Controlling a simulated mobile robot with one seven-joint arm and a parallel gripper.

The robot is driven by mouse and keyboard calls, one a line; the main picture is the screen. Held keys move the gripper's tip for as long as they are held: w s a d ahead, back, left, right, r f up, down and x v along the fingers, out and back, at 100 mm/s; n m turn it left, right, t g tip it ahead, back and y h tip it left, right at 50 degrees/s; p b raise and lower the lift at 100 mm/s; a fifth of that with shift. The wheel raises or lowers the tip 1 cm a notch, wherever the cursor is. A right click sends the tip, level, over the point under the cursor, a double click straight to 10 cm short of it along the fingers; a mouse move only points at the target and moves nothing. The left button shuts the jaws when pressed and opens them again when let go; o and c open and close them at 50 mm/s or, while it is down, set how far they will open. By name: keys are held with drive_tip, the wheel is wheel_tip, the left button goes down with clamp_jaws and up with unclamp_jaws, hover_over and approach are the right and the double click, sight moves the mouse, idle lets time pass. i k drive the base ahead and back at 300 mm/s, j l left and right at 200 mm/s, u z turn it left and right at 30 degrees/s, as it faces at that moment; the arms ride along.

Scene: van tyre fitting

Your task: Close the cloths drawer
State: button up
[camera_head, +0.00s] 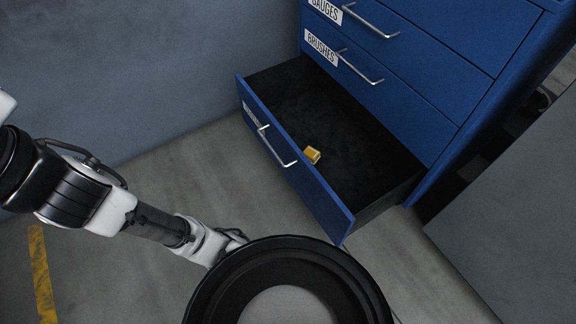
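The open drawer (318,199) is the lowest one showing in a blue cabinet (440,60). It is pulled well out, with a metal bar handle on its front. A label sits at the left of its front, too steeply angled to read. Inside, on a black lining, lies a small yellow object (312,155) near the front wall. My arm reaches in from the left, and its end goes behind a round black rim at the bottom. My gripper's fingers are hidden there, so whether they are open cannot be seen.
Closed drawers labelled BRUSHES (321,48) and GAUGES (325,10) are above. A round black rim (290,250), perhaps a tyre or part of me, fills the bottom centre. A grey panel (510,210) stands at right. Grey floor (190,165) left of the drawer is clear.

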sight(362, 170)
drive_tip(key=j+z, duration=0.4)
drive_tip(key=j, duration=0.4)
drive_tip(key=j+z, duration=0.35)
drive_tip(key=j, duration=0.45)
drive_tip(key=l+u, duration=0.15)
drive_tip(key=l, duration=0.2)
drive_tip(key=k+l+u, duration=0.2)
drive_tip(key=l, duration=0.15)
drive_tip(key=i+j+z, duration=0.15)
drive_tip(key=z, duration=0.3)
drive_tip(key=i+j+z, duration=0.25)
drive_tip(key=z, duration=0.15)
drive_tip(key=i+j, duration=0.05)
